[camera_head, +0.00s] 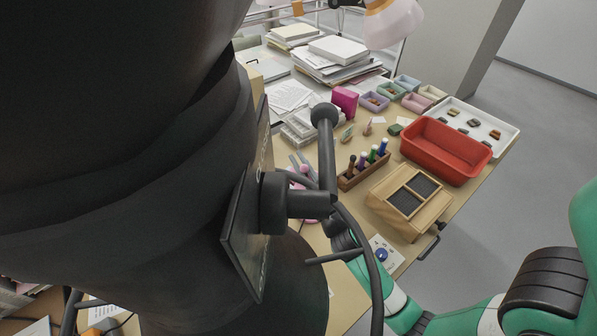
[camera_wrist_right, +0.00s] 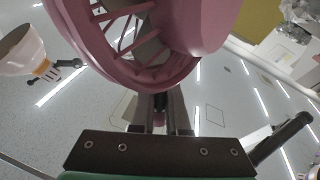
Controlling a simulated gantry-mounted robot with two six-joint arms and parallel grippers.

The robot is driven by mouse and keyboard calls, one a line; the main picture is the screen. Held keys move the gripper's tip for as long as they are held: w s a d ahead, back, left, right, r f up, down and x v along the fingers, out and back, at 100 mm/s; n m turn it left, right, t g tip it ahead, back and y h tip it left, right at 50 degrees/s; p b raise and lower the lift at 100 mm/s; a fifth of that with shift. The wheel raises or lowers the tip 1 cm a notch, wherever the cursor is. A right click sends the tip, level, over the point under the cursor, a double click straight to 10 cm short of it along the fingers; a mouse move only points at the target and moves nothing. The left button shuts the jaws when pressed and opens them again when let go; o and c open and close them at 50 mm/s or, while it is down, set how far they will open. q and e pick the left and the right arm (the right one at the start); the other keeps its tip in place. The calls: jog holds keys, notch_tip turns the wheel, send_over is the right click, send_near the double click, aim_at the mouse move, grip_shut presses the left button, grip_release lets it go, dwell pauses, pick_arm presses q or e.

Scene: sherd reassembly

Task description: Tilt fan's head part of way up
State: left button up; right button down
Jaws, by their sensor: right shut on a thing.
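The fan shows in the right wrist view as a pink round head (camera_wrist_right: 120,62) with a ribbed guard, filling the upper middle. In the head view only a small pink part of it (camera_head: 298,184) shows, behind my dark body parts. My right gripper (camera_wrist_right: 160,112) is just below the fan's head in the wrist view. Its two dark fingers are shut on a narrow pink part of the fan between them. The exact grip spot is mostly hidden. My left gripper is not in view.
A wooden pen holder (camera_head: 363,170), a wooden box with dark pads (camera_head: 408,203) and a red bin (camera_head: 446,152) stand on the table right of the fan. Papers and books (camera_head: 335,55) lie at the back. A lamp head (camera_head: 394,22) hangs above.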

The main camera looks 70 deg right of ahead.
jog(key=shift+a+f+n+t+b, duration=0.3)
jog(key=shift+a+f+n+b, duration=0.1)
jog(key=shift+f+b, duration=0.25)
jog(key=shift+a+r+n+b, duration=0.3)
jog(key=shift+a+b, duration=0.15)
jog(key=shift+b, duration=0.05)
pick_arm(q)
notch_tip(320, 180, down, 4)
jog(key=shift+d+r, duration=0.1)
pick_arm(e)
jog(key=shift+r, duration=0.2)
jog(key=c, duration=0.9)
grip_release()
pick_arm(q)
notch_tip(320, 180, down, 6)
jog(key=b, duration=0.5)
jog(key=shift+b, duration=0.35)
pick_arm(e)
jog(key=v, duration=1.1)
jog(key=shift+s+f, duration=0.25)
jog(key=shift+s, duration=0.05)
